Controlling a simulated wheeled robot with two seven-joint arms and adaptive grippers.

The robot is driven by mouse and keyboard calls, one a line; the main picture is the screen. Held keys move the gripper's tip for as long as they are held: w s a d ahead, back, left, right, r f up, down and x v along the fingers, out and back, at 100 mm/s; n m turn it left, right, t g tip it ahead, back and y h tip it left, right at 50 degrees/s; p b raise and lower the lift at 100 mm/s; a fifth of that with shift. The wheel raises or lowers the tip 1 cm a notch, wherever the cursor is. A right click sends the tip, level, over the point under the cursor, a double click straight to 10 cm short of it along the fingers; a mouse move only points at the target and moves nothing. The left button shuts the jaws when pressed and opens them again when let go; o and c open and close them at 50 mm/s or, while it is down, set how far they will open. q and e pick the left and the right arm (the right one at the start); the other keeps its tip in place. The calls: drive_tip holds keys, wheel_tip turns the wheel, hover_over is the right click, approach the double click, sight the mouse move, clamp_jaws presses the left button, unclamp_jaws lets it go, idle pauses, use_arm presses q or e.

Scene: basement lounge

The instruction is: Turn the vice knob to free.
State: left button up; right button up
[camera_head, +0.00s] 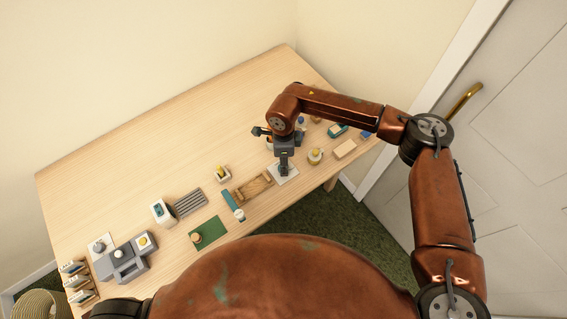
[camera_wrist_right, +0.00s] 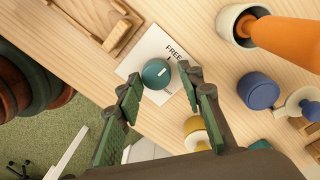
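The vice knob (camera_wrist_right: 156,74) is a round teal knob with a short white mark on its top. It sits on a white card (camera_wrist_right: 150,48) printed with the word FREE near its top edge. In the right wrist view my right gripper (camera_wrist_right: 159,73) is open, with one finger on each side of the knob and small gaps showing. In the head view my right gripper (camera_head: 284,171) points down over the white card (camera_head: 291,176) near the table's front edge and hides the knob. My left gripper is in neither view.
A wooden tray (camera_head: 252,187) lies just left of the card. An orange-handled thing in a white cup (camera_wrist_right: 237,24), a blue knob (camera_wrist_right: 258,91) and a yellow-topped piece (camera_head: 315,156) stand close to the right. The back of the table (camera_head: 180,130) is clear.

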drive_tip(key=shift+o, duration=0.9)
drive_tip(key=shift+s+a, duration=0.1)
wheel_tip(320, 180, up, 12)
drive_tip(key=shift+w, duration=0.45)
